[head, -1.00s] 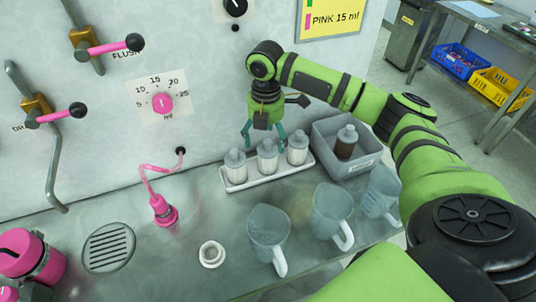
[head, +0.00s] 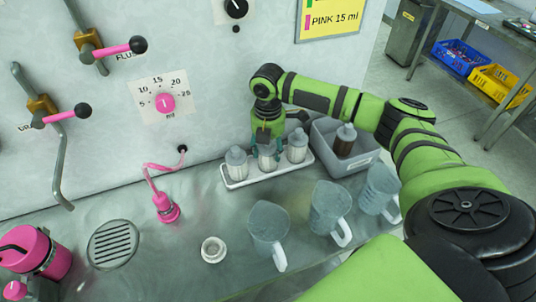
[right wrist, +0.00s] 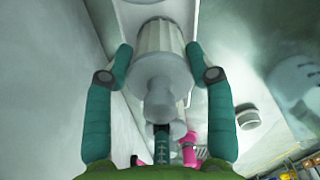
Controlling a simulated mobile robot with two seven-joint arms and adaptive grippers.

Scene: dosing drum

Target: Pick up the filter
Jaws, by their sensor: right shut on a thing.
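Several pale cartridge-like items with grey caps stand here. Three of them, which look like filters, are upright in a white tray (head: 233,184) by the machine wall: a left filter (head: 235,170), a middle filter (head: 267,163) and a right filter (head: 298,150). My right gripper (head: 268,149) comes down from above and is shut on the middle filter. In the right wrist view the two teal fingers (right wrist: 160,62) press either side of this ribbed filter (right wrist: 158,78). It still appears to be in the tray. My left gripper is not in view.
A grey bin (head: 362,165) holding a dark bottle (head: 345,140) stands right of the tray. Clear jugs (head: 268,225) stand in front. A white ring-shaped piece (head: 213,250), a drain grate (head: 112,244) and a pink nozzle (head: 165,208) are to the left.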

